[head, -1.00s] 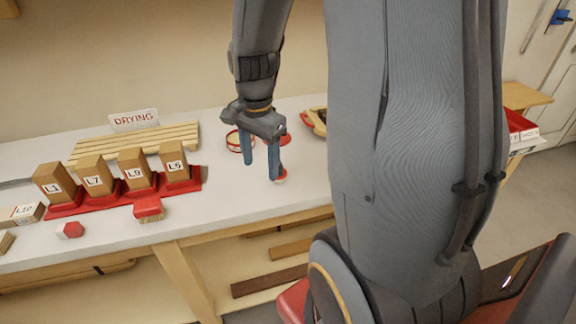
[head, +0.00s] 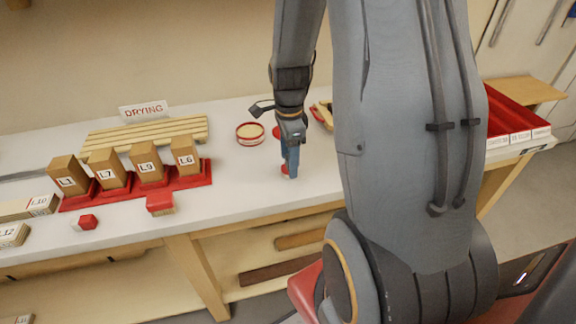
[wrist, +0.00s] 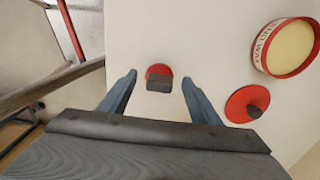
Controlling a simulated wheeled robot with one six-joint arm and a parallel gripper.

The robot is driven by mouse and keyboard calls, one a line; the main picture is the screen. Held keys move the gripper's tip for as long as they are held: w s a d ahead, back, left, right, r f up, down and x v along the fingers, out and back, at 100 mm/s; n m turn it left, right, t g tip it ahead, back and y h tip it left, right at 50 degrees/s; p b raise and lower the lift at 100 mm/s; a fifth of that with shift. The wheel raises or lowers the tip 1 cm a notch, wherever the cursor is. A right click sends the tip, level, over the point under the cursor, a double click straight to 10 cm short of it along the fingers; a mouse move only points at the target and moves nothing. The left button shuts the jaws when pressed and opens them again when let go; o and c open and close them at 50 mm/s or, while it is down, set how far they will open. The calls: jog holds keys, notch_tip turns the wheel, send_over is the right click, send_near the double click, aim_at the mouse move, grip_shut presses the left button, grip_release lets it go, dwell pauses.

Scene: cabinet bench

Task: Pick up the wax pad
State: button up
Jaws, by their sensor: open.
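A small red round pad with a dark block-like grip, which looks like the wax pad (wrist: 158,72), lies on the white bench top in the wrist view. It sits between the two spread fingertips of my gripper (wrist: 159,79), with a gap on each side. In the head view my gripper (head: 290,165) points down near the bench's front edge, and a bit of the red pad (head: 285,170) shows beside the fingertips. Whether the fingertips are level with the pad's grip is hard to tell.
A round red tin with pale filling (wrist: 287,48) and a larger red disc with a dark knob (wrist: 247,104) stand to the right in the wrist view. Several labelled wooden blocks (head: 149,167) stand in red holders at left, by a slatted drying rack (head: 150,137).

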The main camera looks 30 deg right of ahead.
jog(key=shift+f, duration=1.1)
jog(key=c, duration=1.1)
jog(key=shift+r, duration=0.15)
notch_tip(320, 180, up, 10)
jog(key=shift+f+b, duration=0.1)
jog(key=shift+b, duration=0.9)
jog(key=o, duration=0.4)
jog(key=c, duration=0.3)
